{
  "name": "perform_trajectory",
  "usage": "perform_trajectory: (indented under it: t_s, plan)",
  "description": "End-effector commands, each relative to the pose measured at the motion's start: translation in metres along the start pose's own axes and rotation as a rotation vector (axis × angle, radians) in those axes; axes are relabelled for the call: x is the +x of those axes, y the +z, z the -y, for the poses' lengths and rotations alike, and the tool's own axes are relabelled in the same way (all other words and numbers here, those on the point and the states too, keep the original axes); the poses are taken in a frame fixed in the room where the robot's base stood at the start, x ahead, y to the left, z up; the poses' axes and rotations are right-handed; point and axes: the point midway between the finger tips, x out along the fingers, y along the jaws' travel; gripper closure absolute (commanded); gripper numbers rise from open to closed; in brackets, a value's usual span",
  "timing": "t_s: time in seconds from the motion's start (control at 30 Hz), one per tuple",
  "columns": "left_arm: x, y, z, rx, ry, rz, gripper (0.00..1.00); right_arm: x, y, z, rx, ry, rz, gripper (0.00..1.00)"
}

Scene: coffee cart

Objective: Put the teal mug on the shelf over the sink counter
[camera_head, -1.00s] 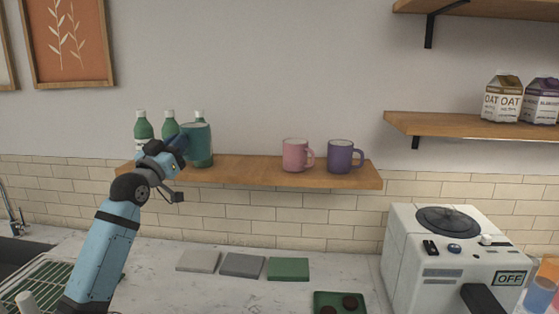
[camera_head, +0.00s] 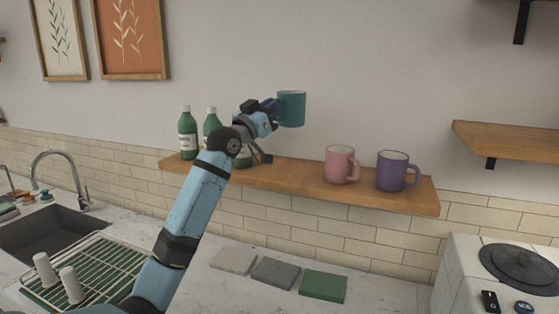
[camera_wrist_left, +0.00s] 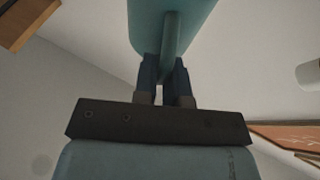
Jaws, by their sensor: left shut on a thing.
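The teal mug (camera_head: 291,109) is held in the air above the wooden shelf (camera_head: 300,187) over the counter. My left gripper (camera_head: 274,108) is shut on it from the left. In the left wrist view the gripper's fingers (camera_wrist_left: 162,75) close on the handle of the teal mug (camera_wrist_left: 150,25). The mug looks upright in the head view. A pink mug (camera_head: 340,165) and a purple mug (camera_head: 393,171) stand on the right part of the shelf. My right gripper is out of view.
Green bottles (camera_head: 188,133) stand at the shelf's left end, one partly hidden by my arm. Bare shelf lies between them and the pink mug. Below are the sink (camera_head: 50,235), a drying rack (camera_head: 100,265), folded cloths (camera_head: 275,271) and a white machine (camera_head: 470,285).

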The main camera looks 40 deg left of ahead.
Motion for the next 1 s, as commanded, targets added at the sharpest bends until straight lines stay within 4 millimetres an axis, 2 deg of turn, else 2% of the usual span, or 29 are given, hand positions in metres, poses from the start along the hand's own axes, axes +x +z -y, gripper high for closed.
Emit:
perform_trajectory:
  t_s: [0.1, 0.3, 0.53, 0.8, 1.0]
  plan:
    - [-0.013, 0.030, 0.000, -0.001, -0.001, 0.003, 1.00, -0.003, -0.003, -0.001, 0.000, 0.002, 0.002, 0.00]
    - [-0.030, 0.072, 0.000, 0.001, 0.000, 0.002, 1.00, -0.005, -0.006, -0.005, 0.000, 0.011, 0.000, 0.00]
    - [-0.038, 0.092, 0.000, 0.001, 0.000, -0.001, 1.00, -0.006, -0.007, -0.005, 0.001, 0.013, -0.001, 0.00]
    - [-0.052, 0.125, 0.000, 0.002, 0.000, -0.001, 1.00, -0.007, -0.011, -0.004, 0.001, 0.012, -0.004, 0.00]
    - [-0.053, 0.128, 0.000, 0.001, -0.001, -0.004, 1.00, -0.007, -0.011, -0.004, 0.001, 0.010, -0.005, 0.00]
